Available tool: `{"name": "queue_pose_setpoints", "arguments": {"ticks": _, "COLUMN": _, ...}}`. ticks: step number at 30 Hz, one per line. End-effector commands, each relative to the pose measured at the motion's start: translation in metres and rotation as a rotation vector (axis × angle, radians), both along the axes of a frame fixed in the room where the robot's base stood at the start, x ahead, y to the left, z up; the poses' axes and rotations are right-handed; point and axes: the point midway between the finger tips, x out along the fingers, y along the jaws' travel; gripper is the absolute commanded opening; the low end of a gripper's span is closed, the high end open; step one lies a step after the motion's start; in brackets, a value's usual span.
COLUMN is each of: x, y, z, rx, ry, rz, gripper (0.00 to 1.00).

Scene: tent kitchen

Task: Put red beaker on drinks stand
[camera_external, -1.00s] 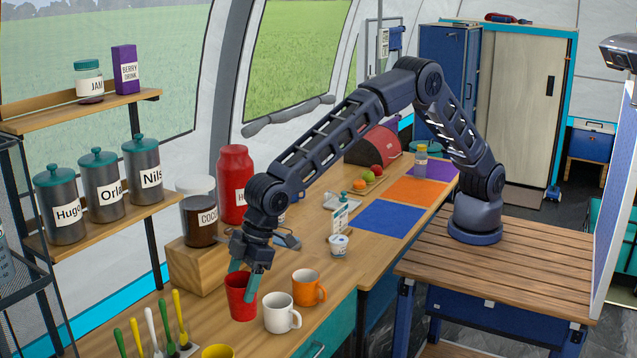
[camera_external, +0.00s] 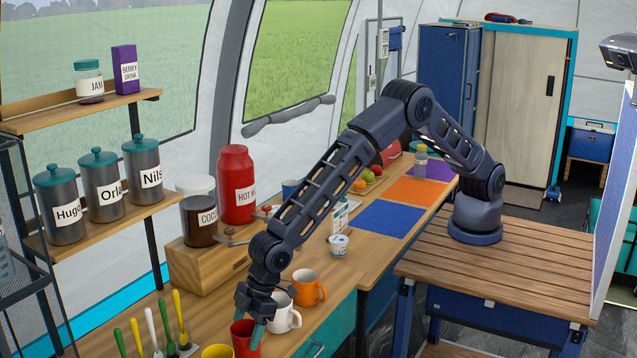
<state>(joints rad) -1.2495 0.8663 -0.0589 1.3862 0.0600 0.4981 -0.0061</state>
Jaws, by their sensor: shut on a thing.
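The red beaker (camera_external: 246,341) is at the bottom of the view, over the near end of the counter, and its lower part is cut off by the picture edge. My gripper (camera_external: 255,329) points down and is shut on the beaker at its rim. Whether the beaker touches the counter or hangs just above it cannot be told. A low wooden stand (camera_external: 213,262) on the counter, likely the drinks stand, carries a cocoa jar (camera_external: 199,217) and a red hot-drink jar (camera_external: 237,188), with small metal levers at its front. The beaker is apart from it, nearer the camera.
A white mug (camera_external: 284,315) and an orange mug (camera_external: 309,287) stand close right of the beaker. A yellow cup (camera_external: 217,352) is close to its left, with upright coloured-handled cutlery (camera_external: 164,325) beyond. A small white pot (camera_external: 339,246) stands farther along the counter.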

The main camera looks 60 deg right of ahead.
Motion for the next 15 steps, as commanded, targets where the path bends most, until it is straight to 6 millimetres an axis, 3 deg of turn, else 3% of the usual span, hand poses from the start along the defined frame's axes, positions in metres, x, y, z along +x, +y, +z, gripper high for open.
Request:
{"name": "queue_pose_setpoints", "arguments": {"ticks": 12, "x": -0.0001, "y": -0.0001, "z": -0.0062, "rx": 0.000, "ry": 0.000, "rz": -0.001, "gripper": 0.42}}
{"name": "queue_pose_setpoints", "arguments": {"ticks": 13, "x": -0.0001, "y": 0.0000, "z": -0.0061, "rx": 0.000, "ry": 0.000, "rz": -0.001, "gripper": 0.69}}
{"name": "queue_pose_setpoints", "arguments": {"ticks": 15, "x": -0.0001, "y": 0.0000, "z": -0.0059, "rx": 0.000, "ry": 0.000, "rz": -0.001, "gripper": 0.82}}
